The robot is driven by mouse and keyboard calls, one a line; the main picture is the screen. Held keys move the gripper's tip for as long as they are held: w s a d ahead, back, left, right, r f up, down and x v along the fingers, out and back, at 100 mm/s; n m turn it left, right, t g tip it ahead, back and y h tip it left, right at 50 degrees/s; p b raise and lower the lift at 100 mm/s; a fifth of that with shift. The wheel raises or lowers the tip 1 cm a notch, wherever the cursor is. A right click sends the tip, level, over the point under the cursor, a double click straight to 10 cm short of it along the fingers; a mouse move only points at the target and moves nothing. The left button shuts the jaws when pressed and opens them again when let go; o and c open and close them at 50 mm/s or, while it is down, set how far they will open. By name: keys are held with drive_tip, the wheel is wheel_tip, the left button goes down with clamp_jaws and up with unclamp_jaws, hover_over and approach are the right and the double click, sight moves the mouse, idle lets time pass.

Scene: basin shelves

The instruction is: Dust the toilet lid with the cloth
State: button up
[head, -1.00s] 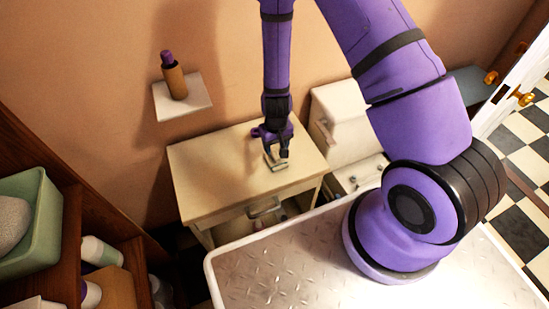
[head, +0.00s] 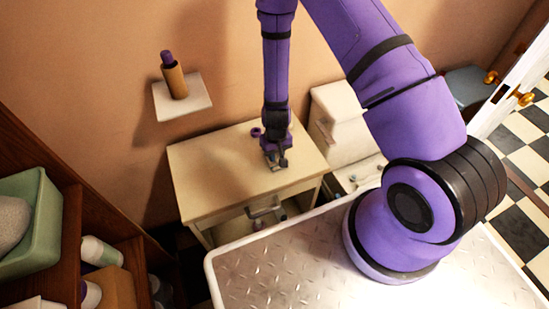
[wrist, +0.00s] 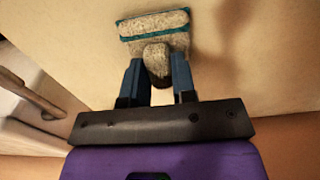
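The cloth (wrist: 155,24) is a beige-grey, fluffy piece with teal bands. In the wrist view its bunched part sits between the two fingers of my gripper (wrist: 156,82), which are shut on it. In the head view my gripper (head: 274,160) points down over the cream cabinet top, with the cloth hardly visible under it. I cannot tell whether the cloth touches the top. The white toilet (head: 345,108) stands just right of the cabinet, its lower part partly behind my arm. Its side also shows at the left of the wrist view (wrist: 22,100). The toilet lid is not clearly distinguishable.
The cream cabinet (head: 210,170) has a front handle. A small wall shelf (head: 198,103) holds a brown bottle (head: 175,80). At left, a wooden shelf holds a green basin (head: 38,225) and several bottles. A door (head: 520,85) stands at the right.

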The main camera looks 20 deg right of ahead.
drive_tip(key=shift+r, duration=0.1)
clamp_jaws()
drive_tip(key=shift+r, duration=2.9)
